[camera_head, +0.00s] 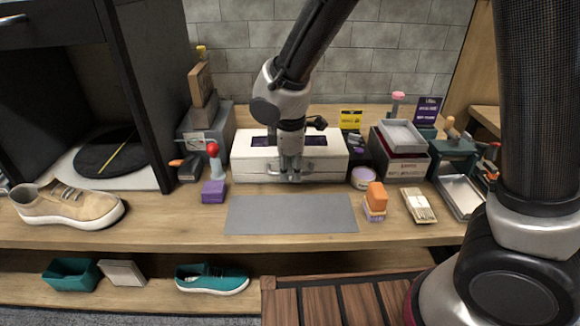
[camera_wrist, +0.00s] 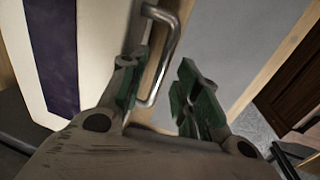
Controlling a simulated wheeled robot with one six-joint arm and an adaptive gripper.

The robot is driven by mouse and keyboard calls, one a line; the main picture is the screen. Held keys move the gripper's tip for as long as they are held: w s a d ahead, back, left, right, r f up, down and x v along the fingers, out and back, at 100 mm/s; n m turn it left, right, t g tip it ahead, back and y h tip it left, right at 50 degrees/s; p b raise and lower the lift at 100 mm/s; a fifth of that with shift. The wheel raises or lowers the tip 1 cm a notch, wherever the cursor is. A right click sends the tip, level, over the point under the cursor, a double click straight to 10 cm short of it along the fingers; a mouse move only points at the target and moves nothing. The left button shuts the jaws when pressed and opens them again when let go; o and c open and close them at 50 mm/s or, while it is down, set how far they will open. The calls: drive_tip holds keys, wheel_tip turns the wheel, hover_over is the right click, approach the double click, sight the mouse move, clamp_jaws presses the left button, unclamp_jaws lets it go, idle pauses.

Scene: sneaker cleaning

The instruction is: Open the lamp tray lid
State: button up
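The lamp tray is a white box (camera_head: 245,160) with dark purple panels on its top, standing on the workbench behind the grey mat. In the wrist view its white and purple surface (camera_wrist: 105,40) fills the upper left. A metal bar handle (camera_wrist: 169,45) sticks out from its front. My gripper (camera_head: 291,178) points down at the middle of the box's front edge. In the wrist view my gripper (camera_wrist: 160,92) is open, with green-padded fingers apart and the handle between them, nearer the left finger. Whether a finger touches the handle I cannot tell.
A grey mat (camera_head: 290,214) lies clear in front of the box. A purple block (camera_head: 213,191) and red-topped bottle stand left; a round tin (camera_head: 362,178) and orange-topped brush (camera_head: 376,196) stand right. A beige sneaker (camera_head: 68,205) sits far left.

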clamp_jaws()
drive_tip(key=shift+r, duration=0.1)
